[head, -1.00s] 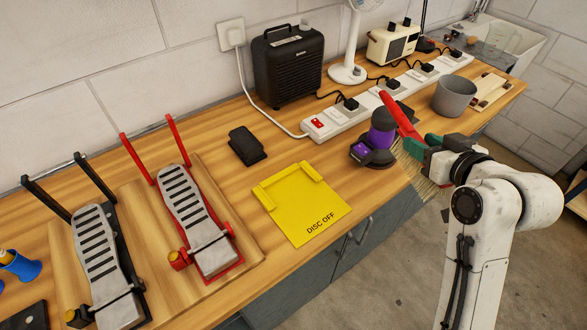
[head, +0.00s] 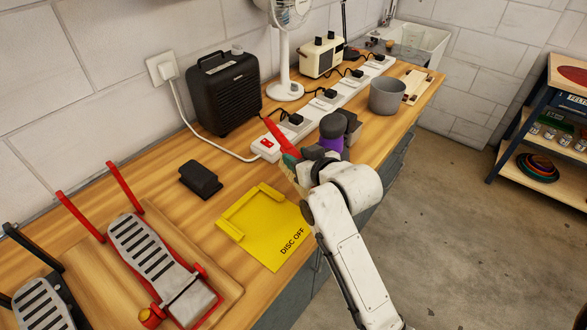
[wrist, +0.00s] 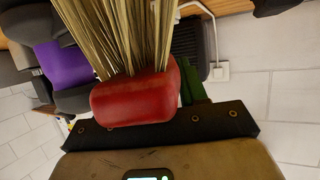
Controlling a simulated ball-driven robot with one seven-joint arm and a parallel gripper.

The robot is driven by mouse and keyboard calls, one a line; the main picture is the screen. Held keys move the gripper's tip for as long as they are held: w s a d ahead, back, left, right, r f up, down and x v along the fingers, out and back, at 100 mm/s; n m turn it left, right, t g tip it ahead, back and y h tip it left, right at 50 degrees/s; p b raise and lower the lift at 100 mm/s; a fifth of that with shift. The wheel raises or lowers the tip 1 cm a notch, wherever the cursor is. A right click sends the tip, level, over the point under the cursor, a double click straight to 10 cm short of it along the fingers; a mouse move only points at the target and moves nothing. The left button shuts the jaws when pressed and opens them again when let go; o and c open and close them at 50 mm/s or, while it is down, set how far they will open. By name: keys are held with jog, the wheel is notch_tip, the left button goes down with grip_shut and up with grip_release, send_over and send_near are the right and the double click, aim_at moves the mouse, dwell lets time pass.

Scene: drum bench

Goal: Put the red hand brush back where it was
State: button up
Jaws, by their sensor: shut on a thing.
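The red hand brush (head: 279,138) is held in my gripper (head: 292,162) above the bench. In the wrist view the red brush block (wrist: 135,98) lies against the dark jaw plate, with pale bristles fanning toward the top of the picture. A green finger (wrist: 194,95) of my gripper shows beside the block. I cannot tell whether the bristles touch anything.
A purple and black sander (head: 330,143) stands right behind my gripper. A yellow DISC OFF plate (head: 268,238) lies in front, left of my arm.

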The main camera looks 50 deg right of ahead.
jog(key=shift+w+f, duration=0.45)
jog(key=shift+f, duration=0.1)
jog(key=f, duration=0.2)
jog(key=shift+w+a+f+p, duration=0.1)
jog(key=shift+w+f+p, duration=0.1)
jog(key=shift+f+p, duration=0.2)
jog(key=shift+f, duration=0.4)
jog(key=shift+f, duration=0.1)
